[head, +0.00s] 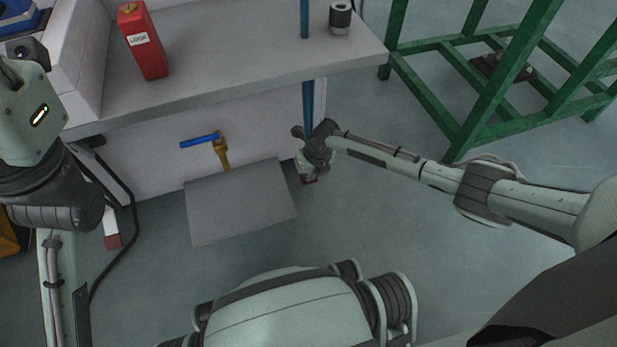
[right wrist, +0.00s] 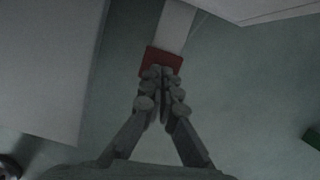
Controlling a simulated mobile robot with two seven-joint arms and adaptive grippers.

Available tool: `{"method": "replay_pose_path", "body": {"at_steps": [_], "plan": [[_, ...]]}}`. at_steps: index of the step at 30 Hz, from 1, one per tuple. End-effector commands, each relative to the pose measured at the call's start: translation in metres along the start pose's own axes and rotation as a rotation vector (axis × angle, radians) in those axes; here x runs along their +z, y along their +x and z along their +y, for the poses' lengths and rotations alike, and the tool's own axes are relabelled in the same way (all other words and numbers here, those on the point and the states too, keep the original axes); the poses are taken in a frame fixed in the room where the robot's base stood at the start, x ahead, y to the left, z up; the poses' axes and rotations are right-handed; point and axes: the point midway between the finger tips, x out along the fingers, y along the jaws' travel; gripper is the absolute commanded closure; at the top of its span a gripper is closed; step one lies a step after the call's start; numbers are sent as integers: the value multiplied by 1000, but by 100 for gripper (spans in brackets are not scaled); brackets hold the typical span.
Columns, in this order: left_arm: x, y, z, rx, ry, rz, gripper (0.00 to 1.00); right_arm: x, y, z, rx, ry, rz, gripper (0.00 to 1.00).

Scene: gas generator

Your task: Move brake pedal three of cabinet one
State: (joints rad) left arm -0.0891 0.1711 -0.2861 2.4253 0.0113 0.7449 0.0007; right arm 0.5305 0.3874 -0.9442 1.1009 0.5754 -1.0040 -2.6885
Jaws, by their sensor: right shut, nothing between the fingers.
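A brake pedal with a red pad (head: 309,181) and a white arm shows low beside the cabinet's right end in the head view. In the right wrist view the red pad (right wrist: 163,61) lies just ahead of my fingertips, with its white arm running up. My right gripper (head: 306,172) is down over this pedal, and in the right wrist view it (right wrist: 160,78) is shut and empty. Its fingertips overlap the pad's near edge; I cannot tell whether they touch. Another red-and-white pedal (head: 112,241) shows at the left. My left gripper is out of view.
A grey plate (head: 240,203) sticks out below a blue-handled valve (head: 200,140), left of my right gripper. A worktop (head: 230,77) with a red box (head: 143,42) lies above. A green frame (head: 475,85) stands at the right. The floor between is clear.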

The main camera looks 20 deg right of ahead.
Motion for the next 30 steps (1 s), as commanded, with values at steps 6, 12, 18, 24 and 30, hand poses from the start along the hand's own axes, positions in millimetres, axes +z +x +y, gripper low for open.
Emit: {"method": "replay_pose_path", "body": {"at_steps": [6,12,18,24,30], "plan": [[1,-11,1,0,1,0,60,-6,22,0,-1,0,2,100],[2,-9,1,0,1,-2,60,-10,39,0,0,0,2,100],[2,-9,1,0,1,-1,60,-12,43,0,0,0,1,100],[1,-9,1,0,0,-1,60,-12,43,0,0,0,1,100],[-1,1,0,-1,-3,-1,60,-16,36,0,-1,-1,3,100]]}}
